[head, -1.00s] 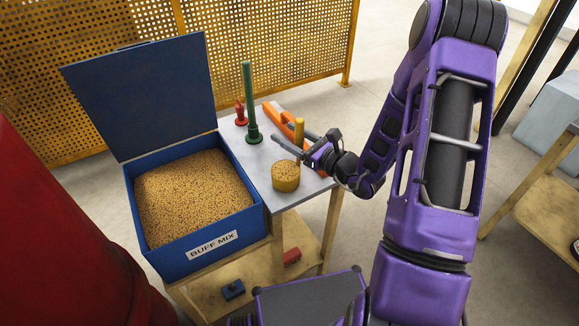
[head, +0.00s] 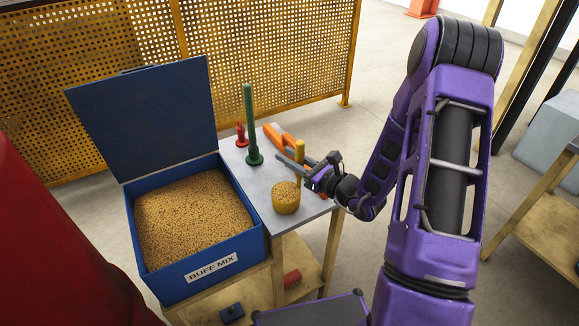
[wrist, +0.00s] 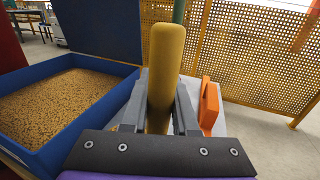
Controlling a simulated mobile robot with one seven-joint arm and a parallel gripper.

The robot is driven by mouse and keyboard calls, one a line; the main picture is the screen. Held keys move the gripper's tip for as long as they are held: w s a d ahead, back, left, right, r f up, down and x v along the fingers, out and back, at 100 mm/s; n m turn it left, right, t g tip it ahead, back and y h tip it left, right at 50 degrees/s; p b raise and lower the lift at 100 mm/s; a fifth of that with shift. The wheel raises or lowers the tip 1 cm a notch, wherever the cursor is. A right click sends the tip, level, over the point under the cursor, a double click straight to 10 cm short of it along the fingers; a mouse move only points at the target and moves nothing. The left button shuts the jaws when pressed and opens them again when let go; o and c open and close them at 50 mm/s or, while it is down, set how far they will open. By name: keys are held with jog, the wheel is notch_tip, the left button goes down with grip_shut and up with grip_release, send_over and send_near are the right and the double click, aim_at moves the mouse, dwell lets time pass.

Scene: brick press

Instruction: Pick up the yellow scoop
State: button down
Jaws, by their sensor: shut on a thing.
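The yellow scoop (head: 286,199) is a round cup with an upright yellow handle. It stands at the front of the grey tabletop, and grainy brown material shows in its top. My gripper (head: 300,176) comes in from the right at the handle. In the wrist view the scoop's handle (wrist: 166,62) rises between the two fingers of my gripper (wrist: 160,112), which are shut on it. The scoop's cup is hidden in the wrist view. In the head view the cup appears to rest on the table; I cannot tell whether there is a small gap.
A blue bin (head: 212,268) labelled BUFF MIX, full of brown grain, stands left with its lid (head: 145,115) raised. A green tool (head: 249,125), a red tool (head: 240,135) and an orange tool (head: 283,138) are on the table (head: 240,170) behind the scoop.

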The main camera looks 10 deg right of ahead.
jog(key=shift+r, duration=0.2)
notch_tip(320, 180, up, 10)
jog(key=p, duration=0.1)
jog(key=shift+f, duration=0.2)
dwell(0.7)
jog(key=shift+f, duration=0.1)
